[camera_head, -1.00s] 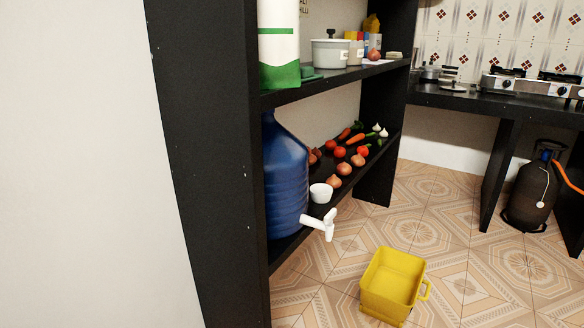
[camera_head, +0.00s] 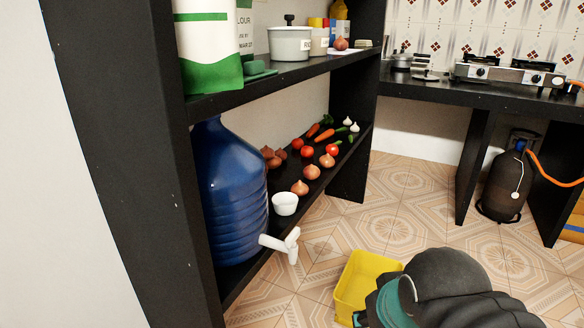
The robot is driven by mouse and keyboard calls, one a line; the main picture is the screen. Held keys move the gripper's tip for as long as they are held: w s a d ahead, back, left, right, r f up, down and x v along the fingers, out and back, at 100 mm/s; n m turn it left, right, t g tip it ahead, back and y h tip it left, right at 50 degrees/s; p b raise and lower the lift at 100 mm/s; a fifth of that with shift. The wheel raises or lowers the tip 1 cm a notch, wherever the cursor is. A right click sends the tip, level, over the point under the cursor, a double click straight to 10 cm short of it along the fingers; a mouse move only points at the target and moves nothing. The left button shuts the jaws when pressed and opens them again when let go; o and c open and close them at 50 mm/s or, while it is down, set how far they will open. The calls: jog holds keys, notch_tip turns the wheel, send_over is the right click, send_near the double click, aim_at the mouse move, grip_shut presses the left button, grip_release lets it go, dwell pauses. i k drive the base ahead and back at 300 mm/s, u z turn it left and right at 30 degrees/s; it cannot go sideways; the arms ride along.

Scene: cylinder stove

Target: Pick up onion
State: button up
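Several brown onions lie on the lower black shelf (camera_head: 262,262). One onion (camera_head: 300,187) is nearest, just behind a white cup, with a second onion (camera_head: 312,171) and a third onion (camera_head: 327,160) in a row beyond it. A cluster of reddish-brown onions (camera_head: 271,158) sits further back against the wall, partly behind the blue jug. Another onion (camera_head: 341,43) rests on the upper shelf. Part of my dark grey arm with teal caps shows at the bottom right, over the floor and apart from the shelf. My gripper's fingers are not visible.
A blue water jug (camera_head: 230,190) with a white tap (camera_head: 282,243) and the white cup (camera_head: 285,204) stand at the near shelf end. Tomatoes (camera_head: 307,151) and carrots lie among the onions. A yellow bin (camera_head: 362,277) is on the floor. The tiled floor beyond is open.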

aim_at(311, 173)
jog(key=z, duration=0.35)
jog(key=i, duration=0.85)
jog(key=z, duration=0.55)
